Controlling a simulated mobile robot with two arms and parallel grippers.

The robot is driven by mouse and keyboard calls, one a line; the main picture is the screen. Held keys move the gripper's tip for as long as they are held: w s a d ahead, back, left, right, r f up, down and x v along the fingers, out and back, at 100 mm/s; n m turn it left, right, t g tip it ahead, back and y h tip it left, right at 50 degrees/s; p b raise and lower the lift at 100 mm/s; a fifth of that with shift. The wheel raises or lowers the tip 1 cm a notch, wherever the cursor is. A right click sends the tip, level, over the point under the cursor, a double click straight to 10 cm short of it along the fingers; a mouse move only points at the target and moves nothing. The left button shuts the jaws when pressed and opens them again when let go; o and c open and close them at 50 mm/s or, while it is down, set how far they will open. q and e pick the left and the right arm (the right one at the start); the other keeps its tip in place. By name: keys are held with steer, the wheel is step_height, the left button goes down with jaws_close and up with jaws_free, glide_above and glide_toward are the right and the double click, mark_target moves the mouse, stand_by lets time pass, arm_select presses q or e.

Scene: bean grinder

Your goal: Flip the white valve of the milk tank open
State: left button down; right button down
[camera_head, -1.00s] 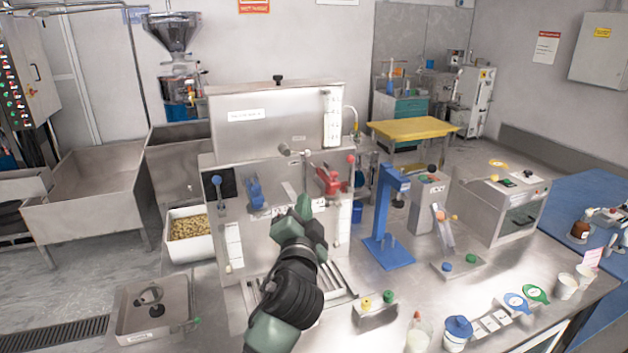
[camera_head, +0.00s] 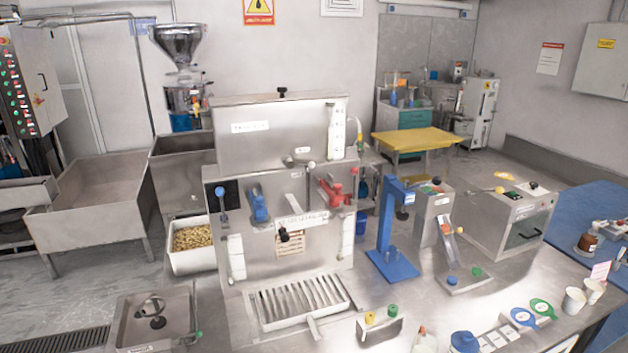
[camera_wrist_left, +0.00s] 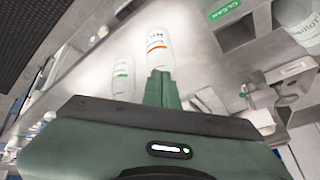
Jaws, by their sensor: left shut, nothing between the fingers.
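The steel tank (camera_head: 275,135) sits on top of the machine (camera_head: 210,225) in the middle of the head view. Below it, a short lever with a grey ball (camera_head: 311,165) sticks out at the front. A small pale lever (camera_head: 296,202) stands out from the front panel, above a black knob (camera_head: 284,235). I cannot tell which of these is the white valve, or whether it is open. My left gripper (camera_wrist_left: 160,88) shows only in the left wrist view, its green fingers shut and empty, away from the machine's front. My right gripper is not in view.
A blue lever (camera_head: 257,203) and a red lever (camera_head: 333,194) flank the panel. A slatted drip tray (camera_head: 300,300) lies below. A blue stand (camera_head: 393,262) is to the right. Bottles, one with an orange band (camera_wrist_left: 157,48), show beyond my fingers.

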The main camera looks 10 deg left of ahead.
arm_select(q)
steer(key=s+f+g, duration=0.2)
steer(key=s+f, duration=0.2)
steer(key=s, duration=0.3)
steer(key=s+f+g+h+b, duration=0.1)
steer(key=s+f+b, duration=0.25)
steer(key=f, duration=1.45)
steer(key=s+f+g+b, duration=0.15)
steer(key=f+b, duration=0.35)
steer(key=f, duration=1.4)
steer(key=s+a+f+b, duration=0.2)
steer(key=s+f+b, duration=0.1)
steer(key=s+f, duration=1.2)
steer(key=shift+a, duration=0.15)
steer(key=shift+g, duration=0.25)
